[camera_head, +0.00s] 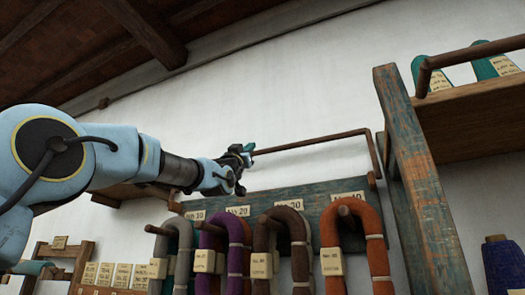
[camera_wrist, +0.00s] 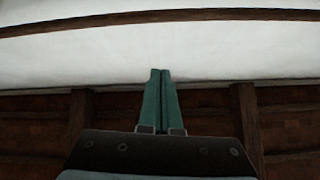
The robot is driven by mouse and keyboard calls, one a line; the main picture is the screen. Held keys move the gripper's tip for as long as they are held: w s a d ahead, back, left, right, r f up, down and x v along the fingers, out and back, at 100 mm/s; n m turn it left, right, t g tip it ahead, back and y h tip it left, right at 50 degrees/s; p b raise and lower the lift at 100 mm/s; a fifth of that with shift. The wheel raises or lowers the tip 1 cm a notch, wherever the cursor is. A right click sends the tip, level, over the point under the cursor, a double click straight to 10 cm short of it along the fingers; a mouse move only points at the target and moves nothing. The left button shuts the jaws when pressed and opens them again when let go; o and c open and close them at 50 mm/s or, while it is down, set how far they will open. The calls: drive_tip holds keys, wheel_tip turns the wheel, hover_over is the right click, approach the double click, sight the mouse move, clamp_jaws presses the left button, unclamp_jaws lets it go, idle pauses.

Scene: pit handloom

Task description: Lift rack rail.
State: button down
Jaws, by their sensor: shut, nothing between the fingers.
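The rack rail (camera_head: 312,142) is a thin brown rod in front of the white wall, above the painted rack board (camera_head: 320,215). Its right end bends down to the board. Its left part passes behind or ends at my gripper (camera_head: 249,148); I cannot tell whether they touch. My gripper's green fingers are shut together with nothing between them, and they also show in the wrist view (camera_wrist: 160,73). A dark brown bar (camera_wrist: 160,15) crosses the top of the wrist view, beyond the fingertips; I cannot tell for certain that it is the rail.
Grey, purple, brown and orange yarn hanks (camera_head: 345,225) hang on pegs below the rail. A worn wooden post (camera_head: 415,180) and a shelf (camera_head: 475,105) with green cones stand at right. A blue spool (camera_head: 503,265) is at lower right. The wall above the rail is clear.

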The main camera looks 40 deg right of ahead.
drive_tip(key=w+d+r+n+p, duration=0.2)
drive_tip(key=w+d+r+p, duration=0.2)
drive_tip(key=d+p, duration=0.5)
drive_tip(key=shift+w+r+p, duration=0.35)
drive_tip(key=shift+r+p, duration=0.15)
drive_tip(key=shift+p, duration=0.5)
